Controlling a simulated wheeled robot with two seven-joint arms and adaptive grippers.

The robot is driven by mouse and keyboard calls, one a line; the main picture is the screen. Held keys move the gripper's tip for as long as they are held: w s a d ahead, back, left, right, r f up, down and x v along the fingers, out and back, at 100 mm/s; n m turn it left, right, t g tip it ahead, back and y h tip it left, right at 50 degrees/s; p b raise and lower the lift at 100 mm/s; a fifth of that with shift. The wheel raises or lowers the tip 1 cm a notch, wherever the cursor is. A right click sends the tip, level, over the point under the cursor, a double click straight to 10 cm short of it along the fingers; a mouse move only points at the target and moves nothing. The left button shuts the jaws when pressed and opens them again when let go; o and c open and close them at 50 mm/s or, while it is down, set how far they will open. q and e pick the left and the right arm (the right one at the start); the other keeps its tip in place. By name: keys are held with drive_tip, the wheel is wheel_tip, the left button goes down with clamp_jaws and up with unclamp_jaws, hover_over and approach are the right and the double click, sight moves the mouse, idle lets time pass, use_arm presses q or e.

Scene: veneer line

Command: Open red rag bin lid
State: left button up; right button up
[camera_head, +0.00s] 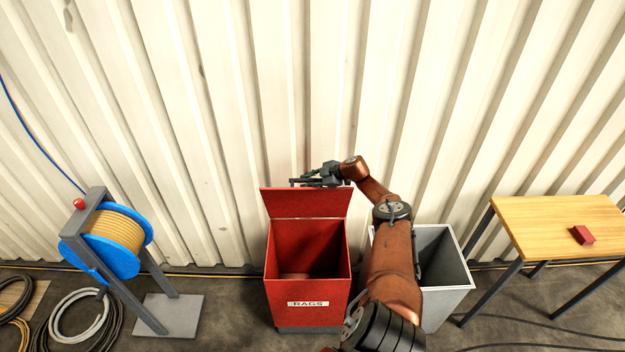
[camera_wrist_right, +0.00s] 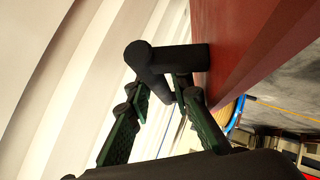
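The red rag bin (camera_head: 308,316), labelled RAGS, stands on the floor against the wall in the head view. Its lid (camera_head: 306,204) is swung up and stands nearly upright at the back, so the bin's inside shows. My right gripper (camera_head: 303,180) is at the lid's top edge, on the wall side. In the right wrist view, the red lid face (camera_wrist_right: 225,40) carries a black bar handle (camera_wrist_right: 150,65). The gripper's fingers (camera_wrist_right: 163,105) are spread apart, with the handle close by at their tips. Contact cannot be told. My left gripper is out of view.
A grey bin (camera_head: 445,268) stands right of the red one, partly behind my right arm. A wooden table (camera_head: 545,215) with a small red block (camera_head: 582,235) is at the right. A hose reel (camera_head: 115,240) and coiled hoses (camera_head: 75,315) are at the left. The corrugated wall is close behind.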

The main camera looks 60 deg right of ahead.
drive_tip(key=v, duration=1)
drive_tip(key=shift+s, duration=0.1)
drive_tip(key=shift+v, duration=0.8)
